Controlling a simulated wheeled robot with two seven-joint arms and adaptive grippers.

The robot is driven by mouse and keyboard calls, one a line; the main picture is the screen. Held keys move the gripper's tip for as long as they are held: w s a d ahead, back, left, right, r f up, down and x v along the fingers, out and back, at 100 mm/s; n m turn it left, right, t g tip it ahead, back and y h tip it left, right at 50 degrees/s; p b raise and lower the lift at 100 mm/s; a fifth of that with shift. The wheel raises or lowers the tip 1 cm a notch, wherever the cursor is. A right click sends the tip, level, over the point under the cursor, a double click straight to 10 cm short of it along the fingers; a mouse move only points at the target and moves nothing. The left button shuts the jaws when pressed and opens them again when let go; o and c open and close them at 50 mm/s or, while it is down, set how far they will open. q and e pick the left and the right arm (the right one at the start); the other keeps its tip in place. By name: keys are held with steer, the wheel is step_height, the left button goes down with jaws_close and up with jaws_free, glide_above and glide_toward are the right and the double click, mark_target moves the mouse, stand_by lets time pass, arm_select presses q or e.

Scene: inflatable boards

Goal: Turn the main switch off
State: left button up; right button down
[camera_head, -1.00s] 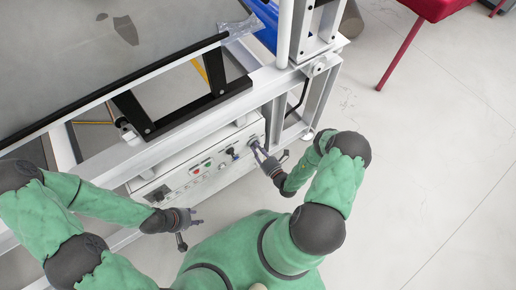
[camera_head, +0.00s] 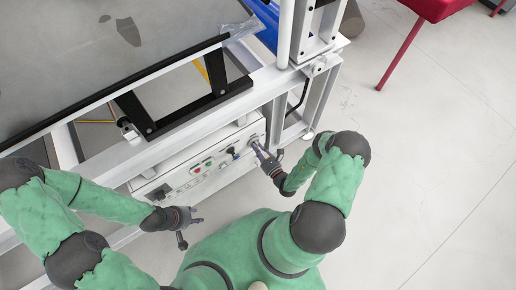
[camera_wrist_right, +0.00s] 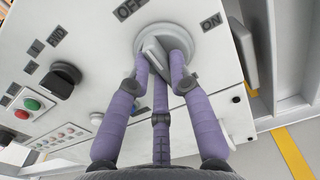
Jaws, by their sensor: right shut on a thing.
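The main switch (camera_wrist_right: 152,46) is a grey round dial with a raised handle on the white control panel. In the right wrist view, OFF is printed at its upper left and ON at its upper right. The handle's visible end leans to the upper left, towards the OFF side; the rest is partly hidden by my fingers. My right gripper (camera_wrist_right: 163,75) is shut on the handle, its purple fingers around it. In the head view, my right gripper (camera_head: 258,150) is at the panel's right end. My left gripper (camera_head: 197,215) is empty and looks open, in front of the panel.
The panel also carries a black knob (camera_wrist_right: 60,80), a red button (camera_wrist_right: 22,114) and a green button (camera_wrist_right: 32,104). The white machine frame (camera_head: 310,100) stands at the panel's right. A red chair (camera_head: 437,8) is at the upper right. The floor at right is clear.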

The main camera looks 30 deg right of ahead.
stand_by(0.4)
steer(key=c, duration=1.1)
jaws_free()
steer(key=shift+s, duration=0.15)
steer(key=s, duration=0.8)
steer(key=s+d, duration=0.1)
steer(key=s, duration=0.2)
steer(key=shift+s, duration=0.4)
